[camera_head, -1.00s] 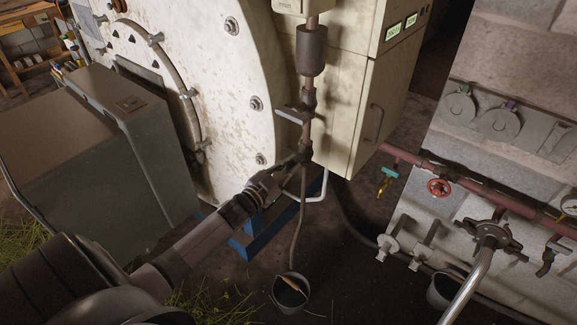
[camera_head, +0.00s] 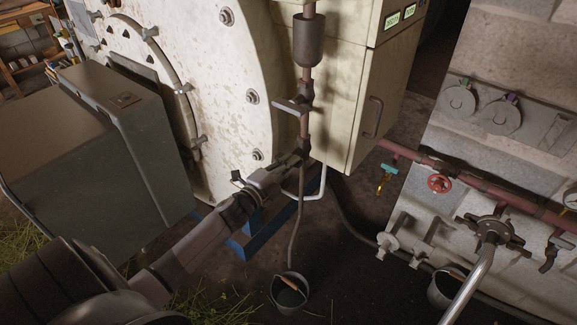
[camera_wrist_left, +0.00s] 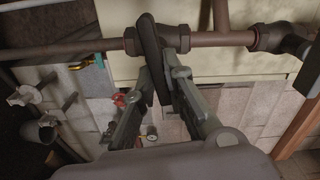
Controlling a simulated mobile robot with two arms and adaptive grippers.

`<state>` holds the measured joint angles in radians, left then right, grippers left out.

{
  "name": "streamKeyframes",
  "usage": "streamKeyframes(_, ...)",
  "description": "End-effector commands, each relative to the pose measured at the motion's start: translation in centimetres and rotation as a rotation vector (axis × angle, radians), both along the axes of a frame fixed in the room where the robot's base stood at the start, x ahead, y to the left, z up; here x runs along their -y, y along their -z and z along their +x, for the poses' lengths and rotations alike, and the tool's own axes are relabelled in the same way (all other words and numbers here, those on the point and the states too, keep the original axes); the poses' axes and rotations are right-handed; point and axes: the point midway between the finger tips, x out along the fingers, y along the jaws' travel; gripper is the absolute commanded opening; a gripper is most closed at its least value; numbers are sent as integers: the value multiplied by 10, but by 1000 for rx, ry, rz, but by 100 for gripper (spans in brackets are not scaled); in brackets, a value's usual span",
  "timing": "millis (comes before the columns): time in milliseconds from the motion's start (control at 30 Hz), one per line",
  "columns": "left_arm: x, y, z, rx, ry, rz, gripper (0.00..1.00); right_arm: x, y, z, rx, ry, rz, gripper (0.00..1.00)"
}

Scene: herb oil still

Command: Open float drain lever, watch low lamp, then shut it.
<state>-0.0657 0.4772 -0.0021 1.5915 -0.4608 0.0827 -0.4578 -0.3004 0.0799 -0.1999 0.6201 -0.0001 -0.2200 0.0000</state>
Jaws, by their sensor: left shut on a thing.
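A brown float pipe with a dark cylinder (camera_head: 309,42) runs down the front of the cream cabinet. Its lower valve (camera_head: 304,148) sits just above a thin hose. My left gripper (camera_head: 288,168) reaches this valve from the lower left. In the left wrist view, the fingers (camera_wrist_left: 164,92) are shut on a dark drain lever (camera_wrist_left: 148,45) that crosses the pipe. The exact lever angle is hard to tell in the head view. My right gripper is not in view.
A flat upper handle (camera_head: 291,107) sticks out above the gripped valve. The hose ends at a bucket (camera_head: 290,291) on the ground. A red handwheel (camera_head: 439,183) and red pipe are at the right. A grey-green box (camera_head: 115,125) stands at the left.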

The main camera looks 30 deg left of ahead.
Motion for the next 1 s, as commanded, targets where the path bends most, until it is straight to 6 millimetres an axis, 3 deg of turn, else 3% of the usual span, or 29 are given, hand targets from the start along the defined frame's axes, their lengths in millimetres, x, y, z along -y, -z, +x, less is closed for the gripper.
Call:
streamKeyframes(400,1,5,-1,12,0,193,0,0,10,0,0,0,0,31)
streamKeyframes(967,1,6,-1,13,1,226,0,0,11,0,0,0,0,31)
streamKeyframes(1000,1,6,-1,13,1,226,14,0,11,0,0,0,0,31)
